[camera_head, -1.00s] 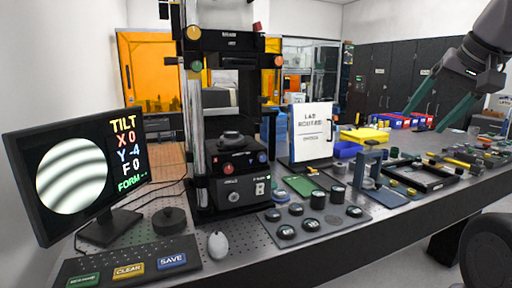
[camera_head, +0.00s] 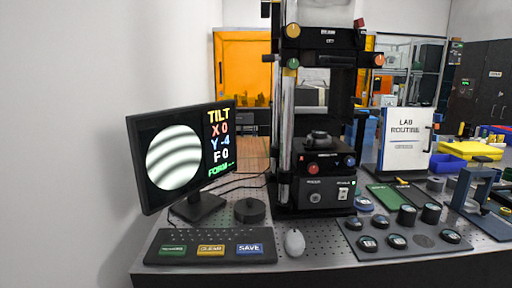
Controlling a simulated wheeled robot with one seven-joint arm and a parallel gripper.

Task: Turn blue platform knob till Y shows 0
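The blue platform knob (camera_head: 350,161) sits on the right of the interferometer's platform front, with a red knob (camera_head: 312,168) to its left. The interferometer (camera_head: 325,120) stands upright on the perforated bench. The monitor (camera_head: 183,158) to its left shows curved dark fringes in a round field and a readout: TILT, X 0, Y -4, F 0, and a green FORM line whose value I cannot read. My gripper is not in view now.
A keyboard panel (camera_head: 210,247), a black round puck (camera_head: 250,210) and a white mouse (camera_head: 294,242) lie in front of the machine. A tray (camera_head: 388,246) of dark discs lies at right. A lab routine sign (camera_head: 404,142) stands behind it.

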